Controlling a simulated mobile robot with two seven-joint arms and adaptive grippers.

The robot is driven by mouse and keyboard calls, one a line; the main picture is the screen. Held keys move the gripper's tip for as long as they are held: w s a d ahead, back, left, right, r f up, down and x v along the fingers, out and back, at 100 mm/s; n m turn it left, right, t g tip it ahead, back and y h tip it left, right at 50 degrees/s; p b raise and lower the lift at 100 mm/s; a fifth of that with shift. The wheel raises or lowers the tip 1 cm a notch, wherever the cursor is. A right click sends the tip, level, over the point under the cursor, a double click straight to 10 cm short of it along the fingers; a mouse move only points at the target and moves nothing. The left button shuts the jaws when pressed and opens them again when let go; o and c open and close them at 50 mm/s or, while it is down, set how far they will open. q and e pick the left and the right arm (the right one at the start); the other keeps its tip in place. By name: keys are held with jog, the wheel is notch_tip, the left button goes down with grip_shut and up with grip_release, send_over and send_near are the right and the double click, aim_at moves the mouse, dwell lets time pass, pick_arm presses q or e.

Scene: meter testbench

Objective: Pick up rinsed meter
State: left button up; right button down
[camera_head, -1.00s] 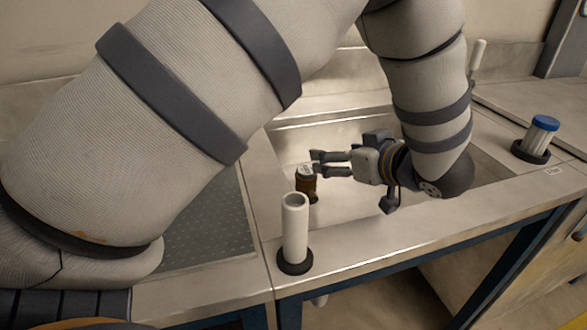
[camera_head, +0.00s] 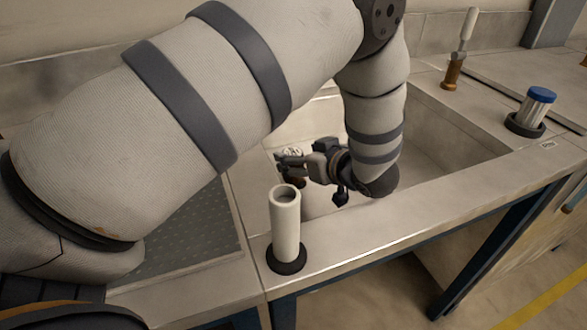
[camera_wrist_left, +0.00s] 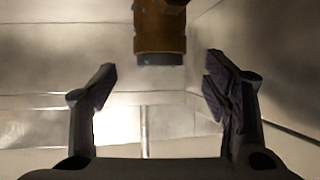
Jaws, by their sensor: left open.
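The meter, a small brown-bronze cylinder with a white face (camera_head: 292,151), is in the sink and mostly hidden behind my left gripper in the head view. In the left wrist view, the meter's bronze body (camera_wrist_left: 160,30) shows at the top centre, with a dark grey end. My left gripper (camera_head: 281,164) reaches into the sink from the right, its fingers beside the meter. In the left wrist view the fingers (camera_wrist_left: 160,85) are wide apart, with no contact visible; the meter is centred between their lines, beyond the tips. My right gripper is out of view.
A white tube in a black ring (camera_head: 285,225) stands at the sink's (camera_head: 440,165) front left corner. A blue-capped clear container (camera_head: 532,108) stands at right. A brass fitting with a white tube (camera_head: 453,75) stands behind.

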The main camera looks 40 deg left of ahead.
pick_arm(q)
jog(key=x, duration=0.2)
jog(key=shift+a+f, duration=0.15)
jog(key=shift+a, duration=0.1)
grip_shut()
